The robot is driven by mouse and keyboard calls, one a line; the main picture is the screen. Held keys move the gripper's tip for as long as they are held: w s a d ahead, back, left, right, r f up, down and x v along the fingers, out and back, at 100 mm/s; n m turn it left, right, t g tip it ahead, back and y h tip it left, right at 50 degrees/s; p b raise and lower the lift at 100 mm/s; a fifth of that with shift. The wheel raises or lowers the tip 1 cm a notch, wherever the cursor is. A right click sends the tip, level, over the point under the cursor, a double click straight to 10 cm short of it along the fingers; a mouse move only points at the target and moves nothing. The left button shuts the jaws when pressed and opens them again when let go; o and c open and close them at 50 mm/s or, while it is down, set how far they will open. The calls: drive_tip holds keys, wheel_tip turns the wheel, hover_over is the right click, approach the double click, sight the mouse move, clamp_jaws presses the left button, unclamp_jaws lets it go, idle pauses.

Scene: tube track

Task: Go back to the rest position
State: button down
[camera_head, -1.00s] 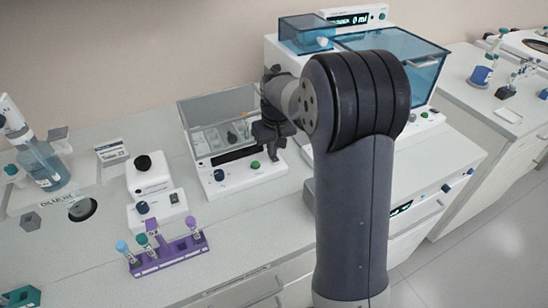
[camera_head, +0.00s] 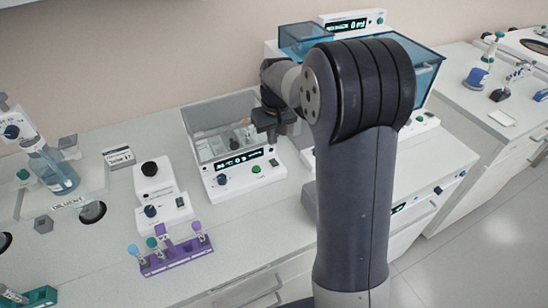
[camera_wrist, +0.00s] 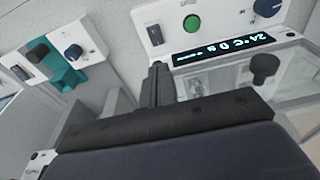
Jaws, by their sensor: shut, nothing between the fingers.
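My gripper (camera_head: 277,138) is raised at the right side of a small white device with a clear lid (camera_head: 222,125) in the head view. The arm hides part of what lies behind it. In the wrist view my gripper's dark fingers (camera_wrist: 157,82) are together with nothing between them. The same device's lit display (camera_wrist: 226,46) and green button (camera_wrist: 192,24) show beyond the fingers.
A purple rack (camera_head: 178,255) with several capped tubes stands at the front left. A white device with a black knob (camera_head: 150,169) is behind it. A blue-lidded machine (camera_head: 425,75) stands behind my arm.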

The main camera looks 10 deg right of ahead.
sight(272, 160)
drive_tip(key=shift+f, duration=0.1)
idle(0.3)
wheel_tip(272, 160, down, 7)
drive_tip(key=b, duration=0.5)
drive_tip(key=shift+b, duration=0.4)
drive_tip(key=shift+r, duration=0.2)
